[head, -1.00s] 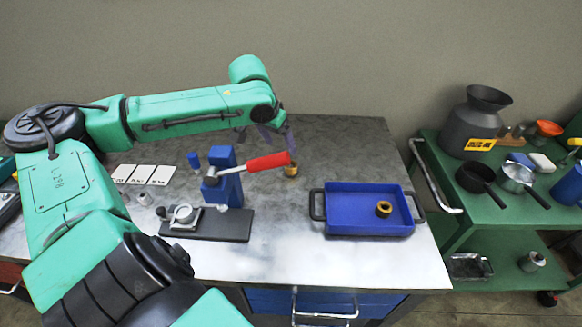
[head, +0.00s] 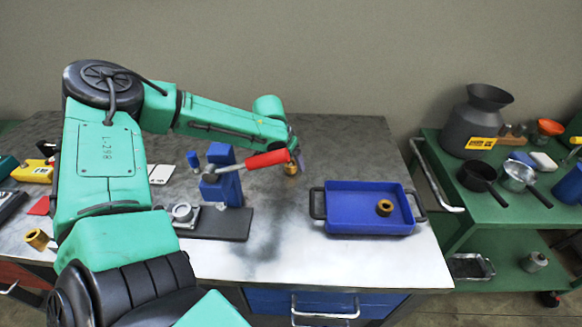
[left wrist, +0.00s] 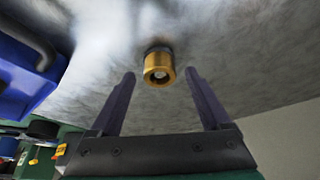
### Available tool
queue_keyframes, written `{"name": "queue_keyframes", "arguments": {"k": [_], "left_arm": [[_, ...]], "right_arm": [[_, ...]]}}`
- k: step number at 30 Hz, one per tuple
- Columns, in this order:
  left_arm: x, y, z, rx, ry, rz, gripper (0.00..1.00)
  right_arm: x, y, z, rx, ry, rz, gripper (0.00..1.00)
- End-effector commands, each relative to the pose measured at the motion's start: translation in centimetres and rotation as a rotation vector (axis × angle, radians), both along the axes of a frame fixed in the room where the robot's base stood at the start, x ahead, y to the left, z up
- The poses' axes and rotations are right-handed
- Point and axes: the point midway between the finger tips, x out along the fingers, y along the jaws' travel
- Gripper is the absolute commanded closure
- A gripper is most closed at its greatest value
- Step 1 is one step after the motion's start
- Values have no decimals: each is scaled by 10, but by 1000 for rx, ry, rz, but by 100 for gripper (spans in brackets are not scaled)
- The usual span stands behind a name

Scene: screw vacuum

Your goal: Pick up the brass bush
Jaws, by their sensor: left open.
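A brass bush (head: 290,169) stands on the bench behind the red lever handle, partly hidden by my left gripper (head: 297,160), which is just at its right and above it. In the left wrist view the brass bush (left wrist: 158,66) stands ahead of the left gripper (left wrist: 160,75), roughly centred between its two open, empty fingers and seemingly just beyond their tips. A second brass bush (head: 384,207) lies in the blue tray (head: 345,222). Another brass piece (head: 36,239) lies at the bench's left. My right gripper is not in view.
A blue press (head: 226,182) with a red lever handle (head: 266,160) stands left of the bush, close to my left gripper. A small blue part (head: 193,160) stands behind the press. A green cart (head: 455,215) with pots is at the right. Bench between press and tray is clear.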

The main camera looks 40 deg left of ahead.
Motion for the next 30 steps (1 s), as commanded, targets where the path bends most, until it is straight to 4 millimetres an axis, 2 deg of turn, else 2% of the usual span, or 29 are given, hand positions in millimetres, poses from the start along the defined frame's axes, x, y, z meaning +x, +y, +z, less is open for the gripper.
{"name": "queue_keyframes", "arguments": {"k": [5, 6, 11, 12, 23, 26, 30], "left_arm": [[1, 0, -1, -1, -2, 0, 19], [1, 0, -1, -1, -2, 0, 23], [1, 0, -1, -1, -1, 0, 84], [1, 0, 0, -1, -1, 0, 100], [1, 0, 3, -1, -3, 1, 100], [2, 0, 14, -1, -6, 1, 100], [2, 0, 43, -1, -9, 0, 100]], "right_arm": [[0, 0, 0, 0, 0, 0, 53], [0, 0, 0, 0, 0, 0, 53], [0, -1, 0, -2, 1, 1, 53], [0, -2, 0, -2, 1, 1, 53], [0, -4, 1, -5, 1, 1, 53], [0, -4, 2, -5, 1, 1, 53], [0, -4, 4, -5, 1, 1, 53]]}}
